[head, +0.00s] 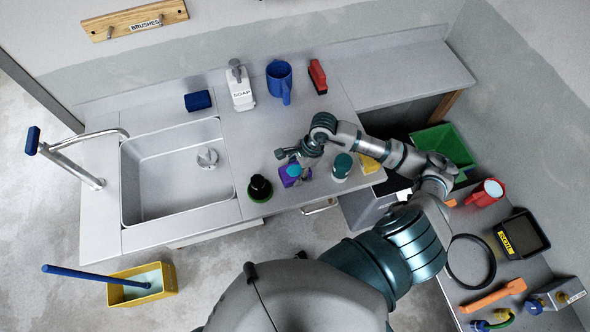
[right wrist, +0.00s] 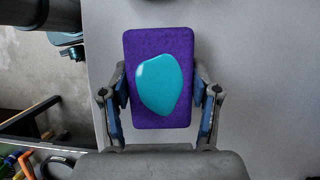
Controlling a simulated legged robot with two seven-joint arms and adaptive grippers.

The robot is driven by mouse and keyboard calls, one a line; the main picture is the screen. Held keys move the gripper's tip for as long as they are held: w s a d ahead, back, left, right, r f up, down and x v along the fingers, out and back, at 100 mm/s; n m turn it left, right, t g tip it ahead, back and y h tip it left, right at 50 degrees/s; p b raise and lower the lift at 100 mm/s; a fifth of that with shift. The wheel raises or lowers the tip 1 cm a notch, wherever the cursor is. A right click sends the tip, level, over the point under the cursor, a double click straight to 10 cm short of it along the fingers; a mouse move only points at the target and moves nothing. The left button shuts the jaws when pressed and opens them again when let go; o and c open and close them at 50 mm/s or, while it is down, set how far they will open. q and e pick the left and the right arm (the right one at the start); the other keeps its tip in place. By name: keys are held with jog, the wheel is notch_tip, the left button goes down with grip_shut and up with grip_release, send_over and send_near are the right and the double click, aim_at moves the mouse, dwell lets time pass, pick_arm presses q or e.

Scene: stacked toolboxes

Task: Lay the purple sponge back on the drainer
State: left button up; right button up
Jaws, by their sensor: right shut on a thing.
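The purple sponge (head: 287,180) is at the front of the grey counter, right of the sink, in the head view. A teal patch lies on its face, clear in the right wrist view, where the sponge (right wrist: 160,40) fills the middle. My right gripper (right wrist: 161,100) is shut on the sponge, one finger on each long side. In the head view my right gripper (head: 298,160) partly covers it. Whether the sponge touches the counter I cannot tell. The flat grey surface (head: 235,135) beside the sink may be the drainer; no ribs show. My left gripper is out of view.
A black brush with a green base (head: 260,188) stands left of the sponge, and a teal-topped container (head: 342,166) right. The soap bottle (head: 240,88), blue jug (head: 279,80) and red block (head: 317,76) stand behind. The sink basin (head: 170,170) lies left. Counter between is clear.

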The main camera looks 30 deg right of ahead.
jog(key=shift+f+b, duration=0.3)
jog(key=shift+b, duration=0.1)
jog(key=o, duration=0.7)
jog(key=shift+c, duration=0.2)
jog(key=o, duration=0.4)
jog(key=shift+o, duration=0.2)
